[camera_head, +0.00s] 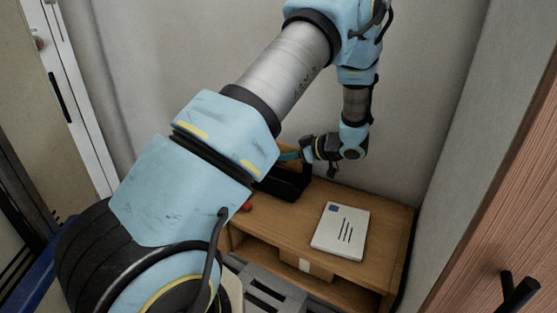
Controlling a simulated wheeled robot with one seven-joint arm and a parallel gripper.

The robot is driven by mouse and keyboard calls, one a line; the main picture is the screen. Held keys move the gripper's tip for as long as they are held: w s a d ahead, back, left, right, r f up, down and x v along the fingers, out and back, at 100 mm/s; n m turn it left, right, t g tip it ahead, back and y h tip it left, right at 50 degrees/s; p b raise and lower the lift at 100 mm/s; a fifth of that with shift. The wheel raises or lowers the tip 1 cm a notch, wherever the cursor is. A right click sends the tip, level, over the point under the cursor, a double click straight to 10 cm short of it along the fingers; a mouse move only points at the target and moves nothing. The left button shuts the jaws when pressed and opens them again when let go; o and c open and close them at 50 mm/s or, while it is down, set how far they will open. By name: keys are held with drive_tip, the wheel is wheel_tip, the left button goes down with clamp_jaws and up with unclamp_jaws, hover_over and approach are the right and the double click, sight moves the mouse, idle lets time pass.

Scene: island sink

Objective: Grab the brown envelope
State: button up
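A pale, nearly white envelope (341,231) with a blue stamp and dark lines lies flat on the right of a wooden cabinet top (285,222). A brown item (306,263) with a white label sits in the open shelf below it; I cannot tell whether it is an envelope or a box. My gripper (332,172) is above the back of the cabinet, behind and to the left of the pale envelope, apart from it. The gripper is small and dark here, so its finger opening is unclear.
A black holder (286,183) stands on the cabinet's back left, close to my gripper, with a teal item (289,156) near it. A small red thing (247,206) is at the left edge. Walls (452,135) close in behind and right. A reddish wooden door (510,205) with dark handles is at right.

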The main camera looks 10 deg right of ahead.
clamp_jaws()
drive_tip(key=shift+r, duration=0.1)
